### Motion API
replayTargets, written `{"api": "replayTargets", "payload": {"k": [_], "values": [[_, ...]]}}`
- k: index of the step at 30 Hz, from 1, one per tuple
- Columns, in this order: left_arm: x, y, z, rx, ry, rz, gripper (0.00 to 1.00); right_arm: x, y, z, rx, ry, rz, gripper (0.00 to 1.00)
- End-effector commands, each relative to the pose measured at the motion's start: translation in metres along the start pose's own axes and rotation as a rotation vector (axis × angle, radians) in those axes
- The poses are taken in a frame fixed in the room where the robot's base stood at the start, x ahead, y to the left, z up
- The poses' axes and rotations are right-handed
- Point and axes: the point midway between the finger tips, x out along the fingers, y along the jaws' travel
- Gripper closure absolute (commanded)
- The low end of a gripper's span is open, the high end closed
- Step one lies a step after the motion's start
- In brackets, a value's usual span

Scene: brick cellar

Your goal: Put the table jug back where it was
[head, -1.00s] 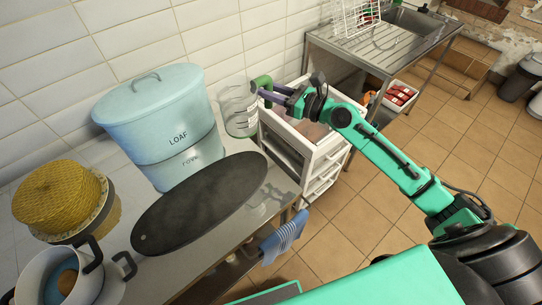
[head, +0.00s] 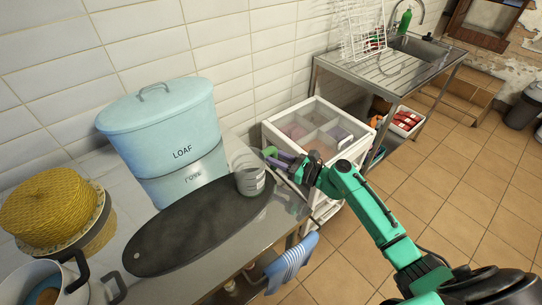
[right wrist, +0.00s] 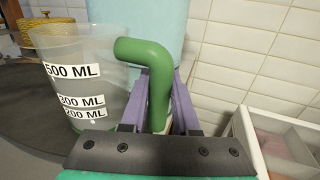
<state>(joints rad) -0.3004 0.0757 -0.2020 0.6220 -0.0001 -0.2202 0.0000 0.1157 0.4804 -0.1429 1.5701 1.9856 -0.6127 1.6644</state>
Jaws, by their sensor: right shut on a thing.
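The table jug (head: 250,182) is a clear measuring jug with a green handle. In the head view it is upright at the right end of the dark oval board (head: 180,235); I cannot tell whether its base touches the board. My right gripper (head: 277,157) comes from the right and is shut on the handle. In the right wrist view the purple fingers (right wrist: 160,100) sit on both sides of the green handle (right wrist: 150,55), and the jug's body (right wrist: 85,75) shows its ML labels to the left. My left gripper is not in view.
A pale blue LOAF bin (head: 165,135) stands behind the board against the tiled wall. A yellow woven basket (head: 50,210) and a white pot (head: 40,285) are at the left. A white drawer cart (head: 318,132) stands right of the table; a blue cloth (head: 292,262) hangs at the table's front edge.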

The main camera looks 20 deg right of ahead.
Motion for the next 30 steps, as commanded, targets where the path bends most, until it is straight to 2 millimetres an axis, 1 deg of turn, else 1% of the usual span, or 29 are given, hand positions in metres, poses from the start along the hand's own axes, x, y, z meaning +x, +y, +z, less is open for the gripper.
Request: {"api": "replayTargets", "payload": {"k": [3,4,6,14,17,19,23,30], "values": [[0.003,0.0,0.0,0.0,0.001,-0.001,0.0,0.0,0.0,-0.003,0.0,-0.001,0.0,1.0],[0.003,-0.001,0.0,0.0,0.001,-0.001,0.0,0.0,0.0,-0.003,0.0,0.0,0.0,0.64],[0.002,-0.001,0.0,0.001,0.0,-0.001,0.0,0.0,0.0,-0.002,0.0,0.0,0.0,0.41],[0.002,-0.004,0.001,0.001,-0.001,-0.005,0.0,0.0,0.0,-0.002,0.0,0.001,0.0,0.41],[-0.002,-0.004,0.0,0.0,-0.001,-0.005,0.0,0.0,0.0,0.002,-0.001,0.001,0.0,0.41],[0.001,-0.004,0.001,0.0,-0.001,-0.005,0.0,-0.006,0.0,-0.001,0.001,0.001,-0.001,0.41],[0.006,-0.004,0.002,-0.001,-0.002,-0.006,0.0,-0.028,0.0,-0.003,0.0,0.004,0.0,0.41],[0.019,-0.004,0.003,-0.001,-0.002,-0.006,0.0,-0.089,0.001,-0.004,0.001,0.005,0.0,0.41]]}}
